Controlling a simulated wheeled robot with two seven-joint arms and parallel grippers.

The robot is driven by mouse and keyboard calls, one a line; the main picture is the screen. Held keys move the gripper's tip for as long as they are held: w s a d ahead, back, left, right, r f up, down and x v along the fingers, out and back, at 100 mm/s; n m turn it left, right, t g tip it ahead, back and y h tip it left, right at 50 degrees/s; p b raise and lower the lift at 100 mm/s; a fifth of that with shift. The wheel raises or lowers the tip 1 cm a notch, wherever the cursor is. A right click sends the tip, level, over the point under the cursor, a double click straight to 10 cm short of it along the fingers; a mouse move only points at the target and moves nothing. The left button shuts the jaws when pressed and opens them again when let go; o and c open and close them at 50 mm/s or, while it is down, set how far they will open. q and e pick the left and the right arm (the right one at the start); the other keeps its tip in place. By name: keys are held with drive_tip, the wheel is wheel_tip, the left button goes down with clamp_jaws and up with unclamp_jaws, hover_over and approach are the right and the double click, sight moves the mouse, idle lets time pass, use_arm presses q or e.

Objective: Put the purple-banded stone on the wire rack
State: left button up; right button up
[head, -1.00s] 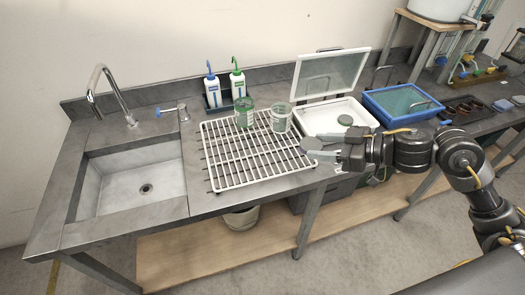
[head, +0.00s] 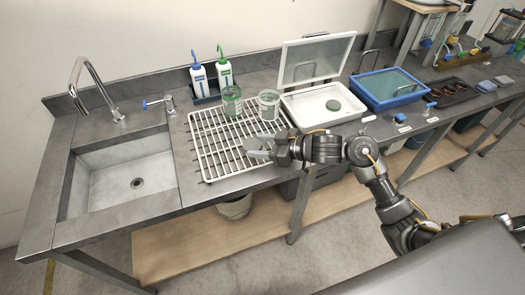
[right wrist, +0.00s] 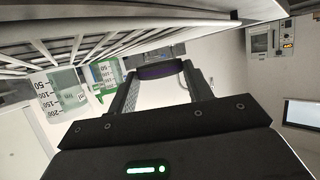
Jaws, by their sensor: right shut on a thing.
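The white wire rack (head: 207,165) lies on the grey counter to the right of the sink. My right gripper (head: 258,149) is over its right front part. In the right wrist view the gripper (right wrist: 160,78) is shut on the purple-banded stone (right wrist: 158,71), a dark piece with a purple stripe held between the fingertips. The rack's bars (right wrist: 75,40) show close by in that view; I cannot tell whether the stone touches them. In the head view the stone is too small to make out. My left gripper is not in view.
A green beaker (head: 232,101) and a clear beaker (head: 268,104) stand at the rack's back. A white tray (head: 300,112) with a raised lid holds a round green piece (head: 333,105). A blue tub (head: 362,97) is farther right. The rack's left and middle are clear.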

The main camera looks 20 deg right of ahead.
drive_tip(key=shift+f, duration=1.25)
drive_tip(key=shift+f, duration=0.2)
drive_tip(key=o, duration=1)
drive_tip(key=shift+r, duration=0.15)
drive_tip(key=shift+s+d+r, duration=0.1)
drive_tip(key=shift+s+d, duration=0.05)
drive_tip(key=shift+d, duration=0.1)
drive_tip(key=v, duration=1.1)
drive_tip(key=shift+s+d+r, duration=0.15)
drive_tip(key=shift+s, duration=0.1)
